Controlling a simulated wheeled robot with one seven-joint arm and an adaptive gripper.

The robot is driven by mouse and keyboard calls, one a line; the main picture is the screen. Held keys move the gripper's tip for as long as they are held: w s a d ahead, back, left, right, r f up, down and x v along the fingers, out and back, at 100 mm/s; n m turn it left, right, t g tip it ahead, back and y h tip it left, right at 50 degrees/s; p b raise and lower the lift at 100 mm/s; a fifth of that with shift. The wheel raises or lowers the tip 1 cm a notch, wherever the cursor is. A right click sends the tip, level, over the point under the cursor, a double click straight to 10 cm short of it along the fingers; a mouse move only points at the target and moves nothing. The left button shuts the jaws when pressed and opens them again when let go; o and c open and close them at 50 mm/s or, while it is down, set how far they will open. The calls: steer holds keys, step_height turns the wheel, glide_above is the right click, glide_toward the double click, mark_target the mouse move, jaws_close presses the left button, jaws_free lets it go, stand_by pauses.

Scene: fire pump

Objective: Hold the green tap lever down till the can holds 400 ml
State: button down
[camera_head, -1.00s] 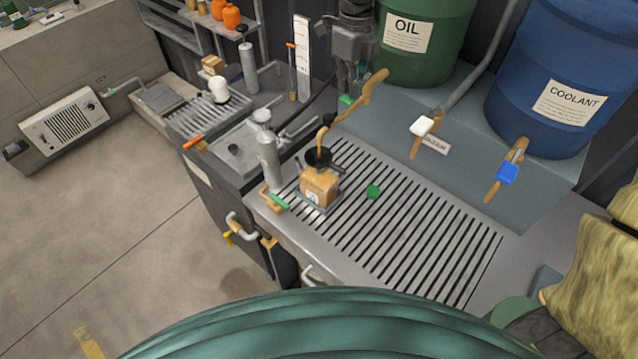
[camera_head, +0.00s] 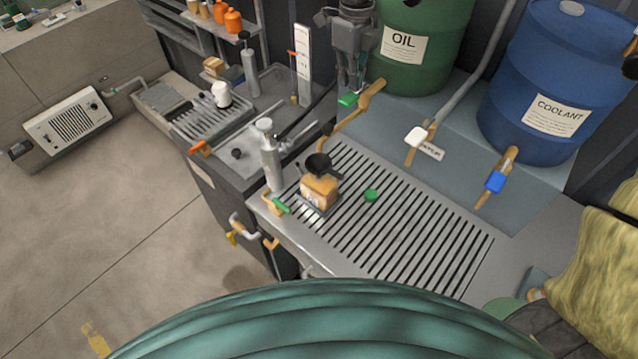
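The green tap lever (camera_head: 348,99) sits at the brass oil tap (camera_head: 366,98), below the green OIL drum (camera_head: 412,55). My gripper (camera_head: 350,88) points down just above the lever. I cannot tell whether its fingertips touch the lever or how far apart they are. The tan can (camera_head: 319,190) stands upright on a small plate on the slatted grate, with a black funnel (camera_head: 319,164) in its top. The brass spout ends above the funnel, and no oil stream shows below it. The level inside the can cannot be read.
A green cap (camera_head: 371,195) lies on the slatted grate (camera_head: 410,220) right of the can. A grey hand pump (camera_head: 270,155) stands close left of the can. A white-handled tap (camera_head: 416,137) and a blue-handled tap (camera_head: 496,181) are to the right, by the blue COOLANT drum (camera_head: 545,85).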

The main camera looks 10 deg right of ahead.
steer(key=shift+s+a+r+p, duration=0.3)
steer(key=shift+a+r+p, duration=0.1)
steer(key=shift+r+p, duration=0.2)
steer(key=shift+s+a+r+p, duration=0.3)
steer(key=shift+a+r+p, duration=0.1)
steer(key=shift+r+p, duration=0.2)
steer(key=shift+s+a+r+p, duration=0.3)
steer(key=shift+a+r+p, duration=0.15)
steer(key=shift+r, duration=0.25)
steer(key=shift+d, duration=0.1)
